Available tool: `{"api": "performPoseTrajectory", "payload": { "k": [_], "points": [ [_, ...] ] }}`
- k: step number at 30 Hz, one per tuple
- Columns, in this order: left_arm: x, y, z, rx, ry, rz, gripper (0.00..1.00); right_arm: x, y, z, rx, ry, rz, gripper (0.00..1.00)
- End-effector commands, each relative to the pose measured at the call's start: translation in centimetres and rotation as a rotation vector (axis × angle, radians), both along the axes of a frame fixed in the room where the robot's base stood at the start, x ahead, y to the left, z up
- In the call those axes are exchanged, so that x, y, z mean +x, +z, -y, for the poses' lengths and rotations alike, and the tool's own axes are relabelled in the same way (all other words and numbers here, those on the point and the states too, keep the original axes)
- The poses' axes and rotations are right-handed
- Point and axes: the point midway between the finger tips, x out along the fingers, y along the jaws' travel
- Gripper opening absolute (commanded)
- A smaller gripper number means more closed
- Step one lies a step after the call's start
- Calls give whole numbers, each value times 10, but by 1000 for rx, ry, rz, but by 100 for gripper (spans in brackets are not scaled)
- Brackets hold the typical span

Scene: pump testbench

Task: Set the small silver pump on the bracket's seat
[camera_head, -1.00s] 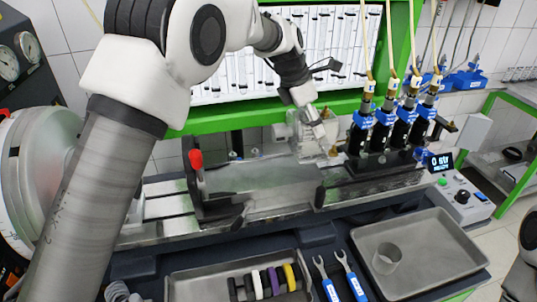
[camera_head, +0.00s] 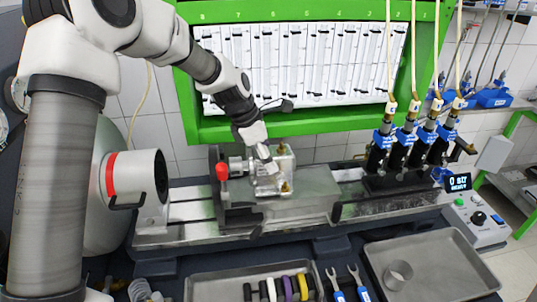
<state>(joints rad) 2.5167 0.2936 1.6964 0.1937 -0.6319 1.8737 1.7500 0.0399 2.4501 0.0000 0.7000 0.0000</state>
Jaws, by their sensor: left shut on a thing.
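The small silver pump (camera_head: 270,184) has a boxy body, brass fittings and a round shaft end on its left side. My left gripper (camera_head: 266,163) comes down from the upper left and is shut on the pump's upper part, and its fingertips are partly hidden against it. The pump is at the bench rail, just right of the dark upright bracket (camera_head: 217,192) with a red-knobbed clamp (camera_head: 222,172). The pump's shaft end points at the bracket. I cannot tell whether the pump touches the seat. My right gripper is not in view.
A large round motor housing (camera_head: 100,215) stands left of the bracket. Black injectors (camera_head: 400,150) with hoses stand on the right of the rail. A flat plate (camera_head: 310,185) lies between. Trays (camera_head: 450,262), coloured rings (camera_head: 285,287) and two wrenches (camera_head: 345,290) lie in front.

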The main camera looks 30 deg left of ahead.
Motion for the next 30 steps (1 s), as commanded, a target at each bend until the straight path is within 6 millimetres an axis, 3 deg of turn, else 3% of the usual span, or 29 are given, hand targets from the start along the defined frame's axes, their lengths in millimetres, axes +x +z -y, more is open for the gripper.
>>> {"api": "performPoseTrajectory", "payload": {
  "k": [11,12,14,25,30],
  "points": [
    [1,-8,0,0,2,3,0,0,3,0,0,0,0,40],
    [1,-10,0,0,2,2,69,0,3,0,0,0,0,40],
    [1,-10,0,0,2,2,87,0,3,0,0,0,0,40],
    [1,-7,0,0,2,3,87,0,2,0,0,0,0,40],
    [-5,18,-8,-2,2,7,87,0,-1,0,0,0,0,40]
  ]
}}
